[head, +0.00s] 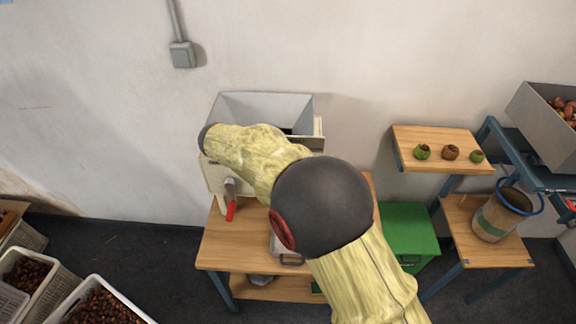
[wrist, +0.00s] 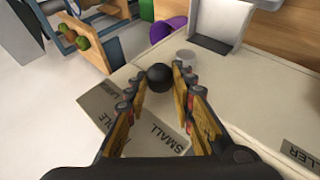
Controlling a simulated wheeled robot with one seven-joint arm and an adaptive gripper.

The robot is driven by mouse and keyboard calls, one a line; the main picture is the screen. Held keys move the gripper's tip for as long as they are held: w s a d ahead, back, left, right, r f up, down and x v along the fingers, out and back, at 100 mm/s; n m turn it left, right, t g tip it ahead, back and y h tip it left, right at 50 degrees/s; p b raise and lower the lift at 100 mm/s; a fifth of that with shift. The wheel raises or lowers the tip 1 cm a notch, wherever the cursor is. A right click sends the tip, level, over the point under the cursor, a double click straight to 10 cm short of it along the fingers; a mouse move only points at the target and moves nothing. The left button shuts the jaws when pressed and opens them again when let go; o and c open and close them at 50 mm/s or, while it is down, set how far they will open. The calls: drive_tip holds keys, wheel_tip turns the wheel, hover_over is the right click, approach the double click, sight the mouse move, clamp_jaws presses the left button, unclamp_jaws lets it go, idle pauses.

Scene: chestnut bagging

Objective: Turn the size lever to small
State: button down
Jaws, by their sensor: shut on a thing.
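In the wrist view the size lever shows as a black ball knob (wrist: 160,77) between the fingertips of my gripper (wrist: 158,82). My gripper is shut on this knob. A grey label plate (wrist: 135,112) lies under the fingers on the cream machine top (wrist: 245,95). The word SMALL reads at the plate's near right, with MIDDLE and LARGE partly covered by the left finger. The lever's stem is hidden, so I cannot tell which word it points to. In the head view the machine (head: 216,178) is partly covered by my arm, which hides the gripper and lever.
A grey hopper (head: 262,105) stands on the machine. A red-ended handle (head: 231,208) hangs at its front left. Chestnut crates (head: 68,285) stand lower left.

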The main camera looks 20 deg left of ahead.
drive_tip(key=shift+s+a+f+n+t+h+b, duration=0.15)
drive_tip(key=shift+a+f+n+t+h, duration=0.15)
drive_tip(key=shift+a+h, duration=0.45)
drive_tip(key=shift+s+a+f+n+t+h+b, duration=0.15)
drive_tip(key=shift+a+f+n+t+h, duration=0.25)
drive_tip(key=shift+h, duration=0.5)
drive_tip(key=shift+s+a+f+n+t+h+b, duration=0.15)
drive_tip(key=shift+a+f+t+h, duration=0.2)
drive_tip(key=shift+a+h, duration=0.5)
drive_tip(key=c, duration=1.5)
unclamp_jaws()
drive_tip(key=v, duration=1.2)
drive_tip(key=shift+f, duration=0.1)
